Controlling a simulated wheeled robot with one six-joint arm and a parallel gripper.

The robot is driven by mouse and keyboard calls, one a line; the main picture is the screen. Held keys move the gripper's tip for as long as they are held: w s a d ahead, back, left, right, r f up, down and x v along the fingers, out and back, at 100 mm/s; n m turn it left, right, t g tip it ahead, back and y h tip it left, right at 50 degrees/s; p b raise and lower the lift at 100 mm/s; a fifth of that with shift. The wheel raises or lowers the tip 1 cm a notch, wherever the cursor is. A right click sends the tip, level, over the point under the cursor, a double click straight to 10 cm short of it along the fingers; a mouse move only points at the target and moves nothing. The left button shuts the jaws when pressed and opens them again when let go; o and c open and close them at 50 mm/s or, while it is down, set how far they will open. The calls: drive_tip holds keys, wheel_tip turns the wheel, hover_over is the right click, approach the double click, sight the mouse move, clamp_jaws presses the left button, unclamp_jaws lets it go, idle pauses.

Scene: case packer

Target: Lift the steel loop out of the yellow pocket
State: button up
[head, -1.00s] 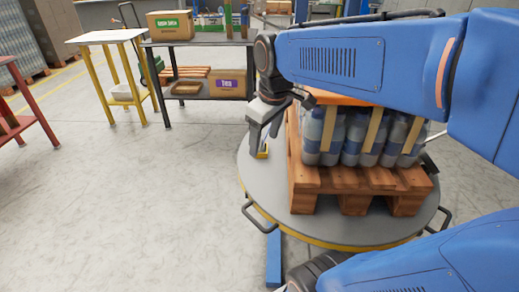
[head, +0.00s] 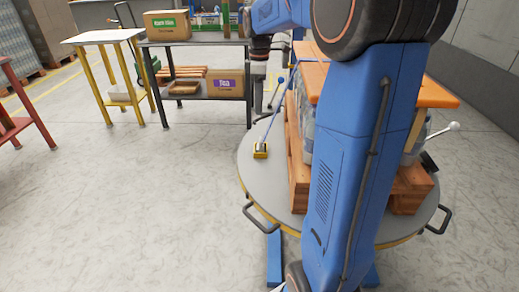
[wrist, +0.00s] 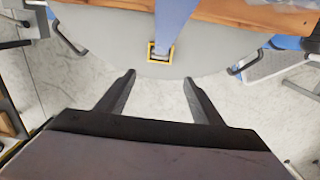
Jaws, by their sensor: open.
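The yellow pocket (head: 260,152) sits on the left part of the grey round turntable (head: 262,190), beside the pallet. A small grey piece shows in its top, but I cannot tell whether this is the steel loop. A thin rod with a blue upper end (head: 276,95) appears to rise from or behind the pocket. In the wrist view the pocket (wrist: 158,53) lies beyond the fingertips, with a blue strip (wrist: 175,18) partly across it. My gripper (wrist: 160,78) is open, with nothing between its fingers. In the head view it is small and partly hidden, above and beyond the pocket.
A wooden pallet (head: 299,185) with bottles under an orange board (head: 436,92) stands on the turntable, partly hidden by my arm. A black handle (head: 262,215) sticks out at the front rim. Tables with boxes stand behind left; the left floor is clear.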

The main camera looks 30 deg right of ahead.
hover_over(260, 146)
drive_tip(key=w+d, duration=0.1)
drive_tip(key=w, duration=0.2)
drive_tip(key=f, duration=1.2)
drive_tip(key=shift+s+d+f, duration=0.1)
drive_tip(key=shift+s+d, duration=0.1)
drive_tip(key=shift+s, duration=0.05)
drive_tip(key=shift+s+f, duration=0.15)
drive_tip(key=shift+f, duration=1.2)
drive_tip(key=shift+s+f, duration=0.1)
drive_tip(key=shift+f, duration=1.25)
drive_tip(key=c, duration=1.2)
